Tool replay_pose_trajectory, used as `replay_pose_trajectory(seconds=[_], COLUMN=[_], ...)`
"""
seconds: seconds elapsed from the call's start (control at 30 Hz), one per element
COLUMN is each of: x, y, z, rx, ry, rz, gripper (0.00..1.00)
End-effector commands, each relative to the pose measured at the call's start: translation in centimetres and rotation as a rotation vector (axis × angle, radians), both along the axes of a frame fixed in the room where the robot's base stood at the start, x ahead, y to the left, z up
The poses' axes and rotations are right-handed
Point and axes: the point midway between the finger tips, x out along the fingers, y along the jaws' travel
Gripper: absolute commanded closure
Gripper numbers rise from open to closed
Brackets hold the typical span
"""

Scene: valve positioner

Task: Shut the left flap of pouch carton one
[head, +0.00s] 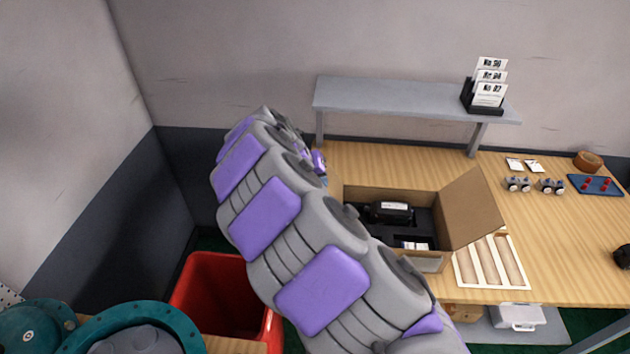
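An open brown carton (395,192) sits on the wooden workbench in the head view. A black device (390,211) lies in its dark insert, with a small white card or label (414,246) near the front. Its right flap (472,208) stands open, tilted outward. No left flap can be made out; my arm covers the carton's left side. My grey and purple arm crosses the middle of the view. Its far end, with my gripper (318,163), is at the carton's back left, mostly hidden by the arm links. The fingers cannot be made out.
A grey raised shelf (400,97) stands behind the carton, with a black card holder (480,100). A slotted tray (490,263) lies right of the carton. Small metal parts (535,185) and a blue tray (596,185) are further right. A red bin (215,290) stands left.

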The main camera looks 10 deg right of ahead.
Motion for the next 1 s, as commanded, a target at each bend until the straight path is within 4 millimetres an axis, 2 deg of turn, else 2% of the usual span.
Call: replay_pose_trajectory(seconds=[0.2, 1.0], x=[-0.1, 0.0], y=[0.5, 0.9], z=[-0.6, -0.6], rx=[-0.006, -0.004], ry=[0.009, 0.007], rz=[-0.007, -0.005], gripper=[1.00, 1.00])
